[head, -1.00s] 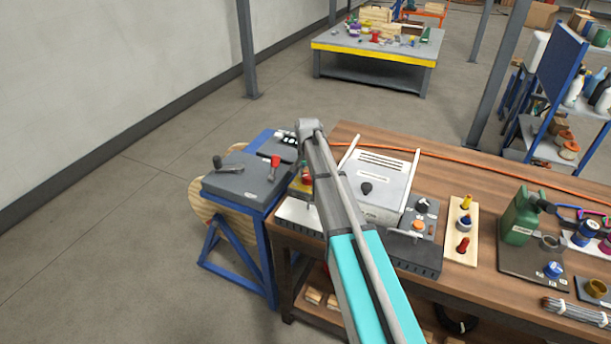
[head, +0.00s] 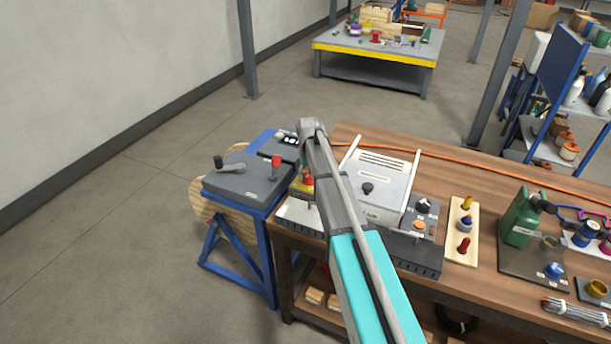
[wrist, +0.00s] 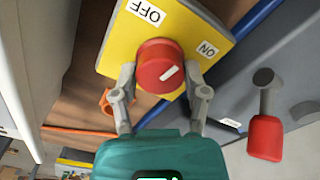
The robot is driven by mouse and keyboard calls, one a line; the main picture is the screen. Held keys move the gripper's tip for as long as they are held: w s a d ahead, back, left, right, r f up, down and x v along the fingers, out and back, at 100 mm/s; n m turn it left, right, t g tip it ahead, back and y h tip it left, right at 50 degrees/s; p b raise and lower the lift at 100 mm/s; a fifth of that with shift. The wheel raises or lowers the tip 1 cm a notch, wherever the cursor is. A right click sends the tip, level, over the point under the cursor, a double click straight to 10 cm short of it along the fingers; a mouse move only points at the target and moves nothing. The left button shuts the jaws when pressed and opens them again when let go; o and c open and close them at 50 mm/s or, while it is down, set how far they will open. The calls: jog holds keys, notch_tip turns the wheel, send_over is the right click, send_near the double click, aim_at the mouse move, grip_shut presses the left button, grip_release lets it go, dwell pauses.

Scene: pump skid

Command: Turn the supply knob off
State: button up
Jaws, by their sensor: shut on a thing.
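The supply knob (wrist: 160,66) is round and red with a white line on its face. It sits on a yellow plate (wrist: 117,48) marked OFF and ON. The white line slants up and right, towards the ON side. My gripper (wrist: 160,88) has one finger on each side of the knob and is shut on it. In the head view, part of the yellow plate (head: 302,187) shows beside my arm. My arm hides most of the knob and gripper there.
A red-handled lever (wrist: 265,135) stands right of the plate in the wrist view. In the head view, a grey box with a crank (head: 237,168) lies left of my arm. A light grey cabinet (head: 385,182) stands close on the right.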

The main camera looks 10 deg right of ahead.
jog(key=n, duration=0.5)
jog(key=shift+w+n, duration=0.25)
jog(key=shift+n, duration=0.05)
jog(key=n, duration=0.5)
jog(key=shift+n, duration=0.3)
jog(key=o, duration=1.1)
jog(key=shift+o, duration=0.2)
jog(key=shift+s, duration=0.1)
jog(key=shift+r, duration=0.1)
